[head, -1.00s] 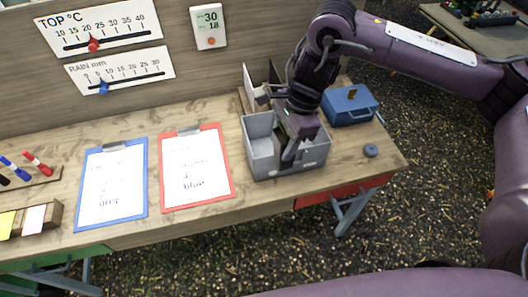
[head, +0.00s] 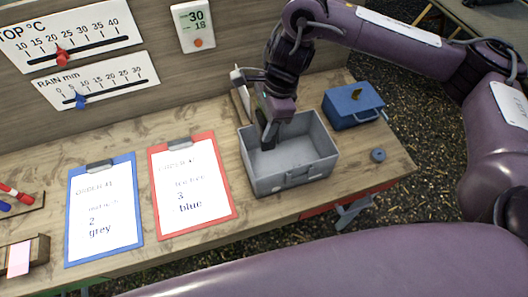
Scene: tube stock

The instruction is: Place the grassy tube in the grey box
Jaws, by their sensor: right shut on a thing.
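The grey box (head: 312,172) stands open on the right part of the table, with a handle on its front. The part of its floor that I can see is bare. My right gripper (head: 267,138) points down over the back left part of the box. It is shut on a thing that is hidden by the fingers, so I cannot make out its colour. No grassy tube shows clearly anywhere in view. My left gripper is not in view.
A closed blue case (head: 352,108) and a small grey-blue disc (head: 378,155) are right of the box. A red clipboard (head: 231,213) and a blue clipboard (head: 70,247) lie to its left. Red and blue pieces (head: 17,193) sit at the far left. A panel rises behind.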

